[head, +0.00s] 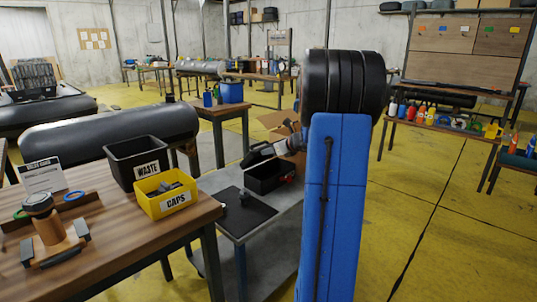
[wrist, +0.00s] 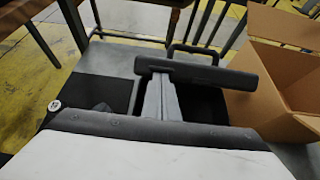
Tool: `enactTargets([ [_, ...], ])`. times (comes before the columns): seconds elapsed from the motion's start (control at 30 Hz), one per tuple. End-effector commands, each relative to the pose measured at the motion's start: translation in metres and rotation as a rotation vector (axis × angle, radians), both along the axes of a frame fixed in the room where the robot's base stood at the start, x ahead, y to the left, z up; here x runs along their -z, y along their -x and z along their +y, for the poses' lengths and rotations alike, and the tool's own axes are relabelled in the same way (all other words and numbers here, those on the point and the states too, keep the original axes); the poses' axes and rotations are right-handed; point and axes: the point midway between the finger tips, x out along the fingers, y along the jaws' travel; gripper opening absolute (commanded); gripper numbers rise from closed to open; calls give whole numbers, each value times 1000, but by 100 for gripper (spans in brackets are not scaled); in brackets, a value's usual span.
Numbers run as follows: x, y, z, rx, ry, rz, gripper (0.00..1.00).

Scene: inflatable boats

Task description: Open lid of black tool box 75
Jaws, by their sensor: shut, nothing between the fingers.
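The black tool box (head: 268,178) sits on the grey bench, and its dark hollow inside (wrist: 212,104) shows in the wrist view. A dark bar with a loop handle (wrist: 185,68) lies across the box's far side; it looks like the lid standing raised, seen near edge-on, but I cannot tell its angle. My gripper (wrist: 158,80) is shut and empty, reaching over the box with its grey fingers meeting the dark bar. Its tips are partly hidden, so I cannot tell whether they touch. In the head view my gripper (head: 250,156) is small, above the box.
A black mat (head: 238,212) lies beside the tool box, and an open cardboard box (wrist: 270,85) stands close by. A wooden table (head: 110,235) with a yellow caps bin (head: 166,192) and black waste bin (head: 137,160) is at left.

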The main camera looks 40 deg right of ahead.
Motion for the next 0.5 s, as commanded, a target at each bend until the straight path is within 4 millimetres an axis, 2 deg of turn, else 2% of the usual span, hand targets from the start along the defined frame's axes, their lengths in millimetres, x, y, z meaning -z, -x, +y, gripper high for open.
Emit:
enactTargets([
  [0.5, -15, -20, 2, -1, -1, -1, 0],
])
